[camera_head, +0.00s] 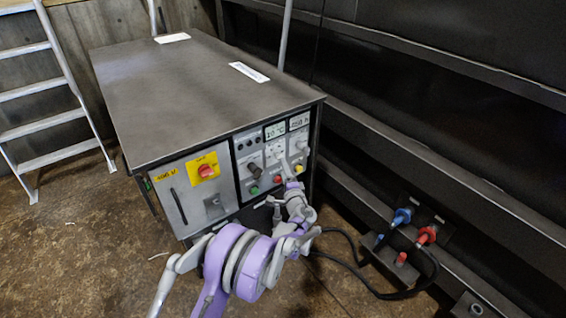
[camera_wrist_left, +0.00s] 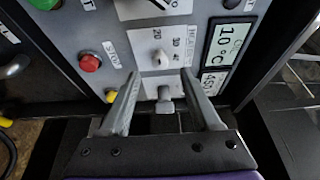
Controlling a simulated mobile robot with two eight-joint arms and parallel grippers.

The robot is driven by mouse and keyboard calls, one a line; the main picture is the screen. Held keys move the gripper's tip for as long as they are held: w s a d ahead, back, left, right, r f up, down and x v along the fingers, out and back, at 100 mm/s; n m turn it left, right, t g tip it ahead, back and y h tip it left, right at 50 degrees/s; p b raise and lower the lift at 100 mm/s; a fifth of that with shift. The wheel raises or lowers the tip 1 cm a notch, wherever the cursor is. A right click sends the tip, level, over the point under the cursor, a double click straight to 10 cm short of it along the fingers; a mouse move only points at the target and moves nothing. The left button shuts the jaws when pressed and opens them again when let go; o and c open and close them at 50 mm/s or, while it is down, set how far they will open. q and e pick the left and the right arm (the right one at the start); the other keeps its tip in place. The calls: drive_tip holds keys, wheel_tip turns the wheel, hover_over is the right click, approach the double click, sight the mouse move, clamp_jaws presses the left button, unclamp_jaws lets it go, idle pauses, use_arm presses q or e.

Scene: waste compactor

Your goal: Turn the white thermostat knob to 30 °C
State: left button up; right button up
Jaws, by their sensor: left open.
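The white thermostat knob (camera_wrist_left: 158,60) sits on a white plate with a scale showing 20, 30 and 40 in the left wrist view. I cannot tell whether the fingers touch the panel. A second small pale knob (camera_wrist_left: 165,98) shows between the fingers. In the head view my left gripper (camera_head: 291,168) partly covers the panel. My right gripper is not in view.
A red rotary switch (camera_head: 206,171) is on the cabinet's left door. Blue (camera_head: 402,216) and red (camera_head: 427,235) hose connectors stand at right.

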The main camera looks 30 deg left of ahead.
sight(278, 157)
use_arm(q)
drive_tip(key=b+x, duration=0.1)
drive_tip(key=x, duration=0.5)
clamp_jaws()
